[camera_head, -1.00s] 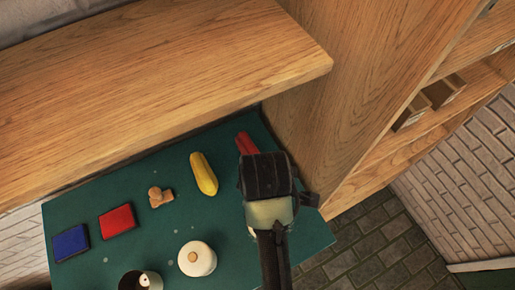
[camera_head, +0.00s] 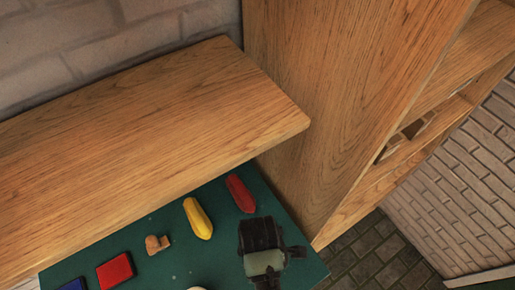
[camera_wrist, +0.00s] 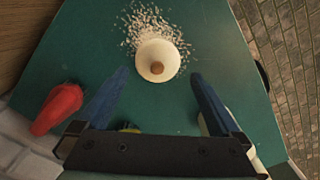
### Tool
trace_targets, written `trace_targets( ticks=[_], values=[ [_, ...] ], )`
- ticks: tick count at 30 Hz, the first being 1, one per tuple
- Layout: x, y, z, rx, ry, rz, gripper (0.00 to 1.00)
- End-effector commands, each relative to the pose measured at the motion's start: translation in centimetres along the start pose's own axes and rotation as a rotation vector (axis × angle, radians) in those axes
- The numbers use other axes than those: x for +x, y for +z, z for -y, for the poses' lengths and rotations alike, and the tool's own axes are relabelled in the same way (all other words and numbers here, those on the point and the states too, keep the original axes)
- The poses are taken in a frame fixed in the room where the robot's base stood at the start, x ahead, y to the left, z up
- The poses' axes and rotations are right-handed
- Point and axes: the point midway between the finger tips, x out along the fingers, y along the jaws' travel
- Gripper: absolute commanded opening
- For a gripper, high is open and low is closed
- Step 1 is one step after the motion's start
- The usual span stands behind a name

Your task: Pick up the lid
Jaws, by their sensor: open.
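The lid (camera_wrist: 152,54) is round and white with a brown knob in the wrist view. It lies on the green table top (camera_wrist: 90,48), ahead of my gripper (camera_wrist: 158,76). My gripper's two blue fingers are spread wide and empty, with the lid between and just beyond their tips in the picture. The fingers do not touch the lid. In the head view only a sliver of the lid (camera_head: 197,288) shows at the bottom edge. My gripper (camera_head: 262,243) is over the right part of the table there.
A red elongated object (camera_head: 240,193) lies near the wooden side panel (camera_head: 335,90), beside a yellow one (camera_head: 198,218). A small brown object (camera_head: 157,244), red block (camera_head: 114,270) and blue block (camera_head: 73,285) lie leftward. A wooden shelf (camera_head: 150,150) overhangs the table's back.

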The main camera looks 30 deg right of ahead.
Motion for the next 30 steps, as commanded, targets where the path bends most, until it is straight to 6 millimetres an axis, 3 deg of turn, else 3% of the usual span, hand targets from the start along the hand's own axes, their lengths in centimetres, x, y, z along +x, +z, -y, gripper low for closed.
trace_targets(
  ticks=[9, 19, 30],
  values=[
    [3.8, -0.2, -0.3, 0.001, -0.002, 0.001, 1.0],
    [4.3, -0.2, -0.3, 0.0, 0.0, 0.0, 1.0],
    [4.3, -0.2, -0.3, 0.0, -0.001, 0.0, 0.33]
  ],
)
